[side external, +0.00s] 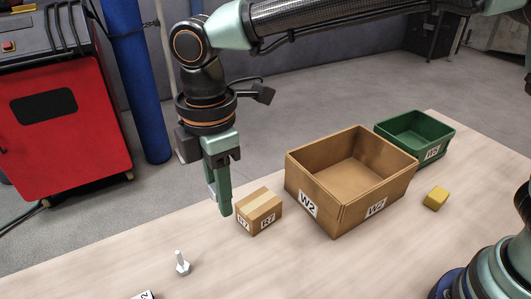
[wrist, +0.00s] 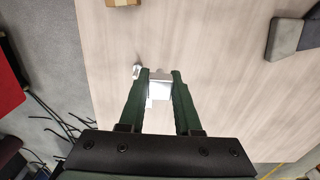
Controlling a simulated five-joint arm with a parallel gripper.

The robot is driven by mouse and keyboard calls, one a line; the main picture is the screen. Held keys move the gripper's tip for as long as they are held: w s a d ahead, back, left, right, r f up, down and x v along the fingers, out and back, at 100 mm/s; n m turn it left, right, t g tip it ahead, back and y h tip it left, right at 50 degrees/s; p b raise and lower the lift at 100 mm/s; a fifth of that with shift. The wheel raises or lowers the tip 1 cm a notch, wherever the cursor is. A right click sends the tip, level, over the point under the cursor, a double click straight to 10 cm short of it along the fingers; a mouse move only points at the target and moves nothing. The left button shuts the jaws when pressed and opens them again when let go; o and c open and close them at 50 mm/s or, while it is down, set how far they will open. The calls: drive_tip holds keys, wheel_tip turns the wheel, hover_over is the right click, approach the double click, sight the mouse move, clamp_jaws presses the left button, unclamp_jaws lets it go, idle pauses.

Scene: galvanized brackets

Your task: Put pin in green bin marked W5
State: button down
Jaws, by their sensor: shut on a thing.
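The pale pin (side external: 182,264) stands upright on its wide head on the table, in the lower left of the side view. In the wrist view the pin (wrist: 137,71) is small, just left of my left finger. The green bin (side external: 394,138), with a W5 label, is at the back right of the table, behind the large box. My gripper (side external: 222,212) points down beside the small carton, behind the pin in the side view. In the wrist view my gripper (wrist: 159,75) is shut on a silver, plate-like piece (wrist: 160,90), its exact shape unclear.
A large open cardboard box (side external: 312,181) marked W2 stands between my gripper and the green bin. A small taped carton (side external: 262,223) is close to my fingers. A yellow block (side external: 436,197) lies right of the large box. A label (side external: 144,295) shows at the bottom edge.

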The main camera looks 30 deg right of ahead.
sight(411, 140)
drive_tip(key=w+d+m, duration=0.3)
drive_tip(key=w+d, duration=0.2)
drive_tip(key=d, duration=0.5)
drive_tip(key=w+d+m, duration=0.3)
drive_tip(key=w+d, duration=0.3)
drive_tip(key=d, duration=0.3)
drive_tip(key=w+d+m, duration=0.3)
drive_tip(key=w+d, duration=0.2)
drive_tip(key=d, duration=0.5)
drive_tip(key=s+d+m, duration=0.3)
drive_tip(key=d, duration=0.9)
drive_tip(key=s+d+r+m, duration=0.1)
drive_tip(key=s+d+m, duration=0.2)
drive_tip(key=d, duration=0.9)
drive_tip(key=s+d+m, duration=0.2)
drive_tip(key=d+m, duration=0.1)
drive_tip(key=d, duration=1)
drive_tip(key=f, duration=1.9)
drive_tip(key=shift+s+a+f, duration=0.1)
drive_tip(key=shift+s+a, duration=0.1)
drive_tip(key=shift+f, duration=0.15)
drive_tip(key=c, duration=0.6)
unclamp_jaws()
